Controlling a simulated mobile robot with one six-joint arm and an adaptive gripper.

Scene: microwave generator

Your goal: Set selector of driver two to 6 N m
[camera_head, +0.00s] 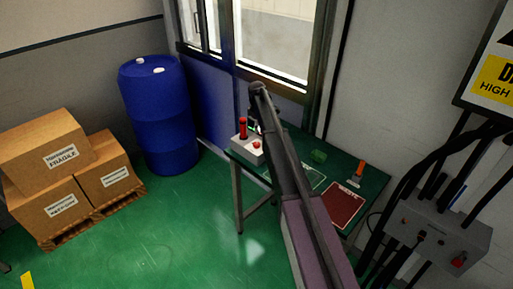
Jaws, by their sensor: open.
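A green-topped table (371,182) stands under the window. At its left end is a pale box (247,151) with an upright red cylinder (243,128) and a red knob (256,143). An upright orange-handled tool (361,168) stands on a pale base at the table's right side. I cannot tell which of these, if any, is driver two, and no selector or N m marking is readable. My arm crosses in front of the table and hides its middle. My gripper cannot be made out; it seems hidden behind my arm near the pale box.
A green block (319,156), a green sheet (310,178) and a red sheet (343,204) lie on the table. A grey control box (437,236) with thick cables is at right. A blue barrel (158,115) and cardboard boxes (62,205) on a pallet stand left. Floor between is clear.

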